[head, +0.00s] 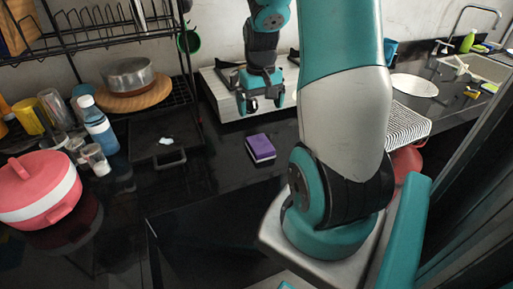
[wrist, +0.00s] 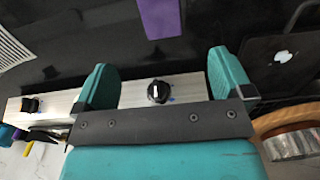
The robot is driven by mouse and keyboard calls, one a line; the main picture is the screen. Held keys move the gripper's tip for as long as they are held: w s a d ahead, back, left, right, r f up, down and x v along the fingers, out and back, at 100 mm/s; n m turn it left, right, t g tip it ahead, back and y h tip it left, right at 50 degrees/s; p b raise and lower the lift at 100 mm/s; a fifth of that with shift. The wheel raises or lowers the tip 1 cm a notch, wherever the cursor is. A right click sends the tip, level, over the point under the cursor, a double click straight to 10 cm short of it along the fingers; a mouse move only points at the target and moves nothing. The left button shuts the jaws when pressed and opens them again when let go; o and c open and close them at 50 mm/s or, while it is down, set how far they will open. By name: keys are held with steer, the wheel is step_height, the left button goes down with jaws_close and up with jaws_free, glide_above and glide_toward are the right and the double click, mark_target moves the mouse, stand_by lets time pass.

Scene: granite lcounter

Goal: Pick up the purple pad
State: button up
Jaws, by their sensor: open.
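The purple pad (head: 260,148) is a small block with a purple top and a pale lower edge. It lies on the black counter, left of my arm in the head view. In the wrist view the purple pad (wrist: 160,18) shows at the top edge, partly cut off, beyond my fingertips. My gripper (head: 262,102) hangs near the front of the stove, behind the pad and apart from it. In the wrist view my gripper (wrist: 165,75) has its two teal fingers spread wide with nothing between them.
The silver stove (head: 222,95) with black knobs is under my gripper. A dark rack (head: 185,100) holds a pot (head: 128,76) on a wooden board. Bottles, cups and a red-and-white pot (head: 40,187) crowd the left. The sink (head: 487,66) is far right. Counter around the pad is clear.

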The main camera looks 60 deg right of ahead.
glide_above(260, 143)
steer(key=f, duration=0.8)
steer(key=shift+d, duration=0.25)
steer(key=shift+w+a+f+p, duration=0.1)
steer(key=shift+f+p, duration=0.15)
steer(key=shift+f, duration=1.15)
steer(key=shift+a+f+p, duration=0.1)
steer(key=shift+f+p, duration=0.1)
steer(key=shift+f, duration=1.2)
steer(key=c, duration=1)
